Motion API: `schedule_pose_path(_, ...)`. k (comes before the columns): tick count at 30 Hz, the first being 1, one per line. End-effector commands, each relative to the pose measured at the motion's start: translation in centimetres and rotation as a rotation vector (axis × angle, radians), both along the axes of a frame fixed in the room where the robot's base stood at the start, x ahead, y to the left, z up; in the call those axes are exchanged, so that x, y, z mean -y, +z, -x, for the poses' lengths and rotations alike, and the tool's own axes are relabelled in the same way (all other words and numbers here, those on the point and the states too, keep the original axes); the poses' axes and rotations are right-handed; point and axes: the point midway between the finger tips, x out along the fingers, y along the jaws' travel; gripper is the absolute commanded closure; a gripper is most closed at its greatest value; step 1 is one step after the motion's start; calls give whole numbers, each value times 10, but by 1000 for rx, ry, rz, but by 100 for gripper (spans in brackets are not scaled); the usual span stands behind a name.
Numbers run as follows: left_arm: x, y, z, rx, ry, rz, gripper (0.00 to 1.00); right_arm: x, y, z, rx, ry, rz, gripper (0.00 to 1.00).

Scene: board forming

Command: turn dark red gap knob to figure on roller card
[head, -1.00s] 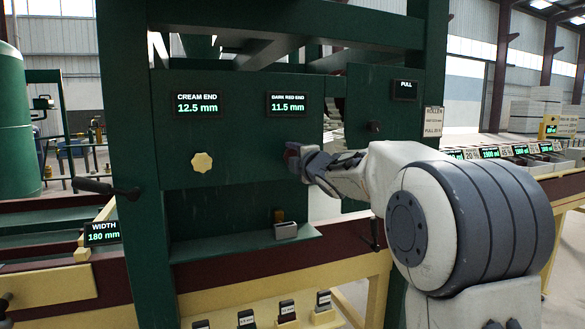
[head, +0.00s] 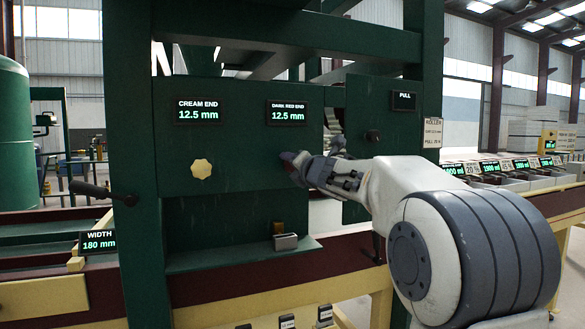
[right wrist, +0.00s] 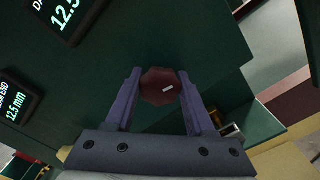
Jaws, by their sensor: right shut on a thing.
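The dark red gap knob (right wrist: 158,86) sits on the green panel between the two fingers of my right gripper (right wrist: 160,76) in the right wrist view, with its white mark tilted. In the head view my right gripper (head: 302,168) is at the panel and hides most of the knob; it is shut on it. The dark red end display (head: 288,113) reads 12.5 mm. The roller card (head: 433,132) hangs on the right post; its small print is hard to read. My left gripper is out of view.
The cream knob (head: 202,169) is left on the same panel, under the cream end display (head: 198,111) reading 12.5 mm. A small ledge (head: 220,256) with a grey block (head: 286,242) lies below. A width display (head: 98,241) reads 180 mm.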

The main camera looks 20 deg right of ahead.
Motion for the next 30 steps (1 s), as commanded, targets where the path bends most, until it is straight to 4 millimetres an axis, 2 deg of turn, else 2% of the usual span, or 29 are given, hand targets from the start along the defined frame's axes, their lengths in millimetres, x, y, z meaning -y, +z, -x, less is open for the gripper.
schedule_pose_path(15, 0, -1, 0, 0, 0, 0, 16, -2, -2, -1, -2, 6, 22, 100)
schedule_pose_path(16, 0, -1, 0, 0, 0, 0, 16, -2, -2, -1, -2, 6, 22, 42)
schedule_pose_path(18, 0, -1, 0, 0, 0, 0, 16, -2, -2, -1, -3, 5, 21, 16)
schedule_pose_path(30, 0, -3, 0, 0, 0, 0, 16, 0, 0, 6, 1, 1, 21, 16)
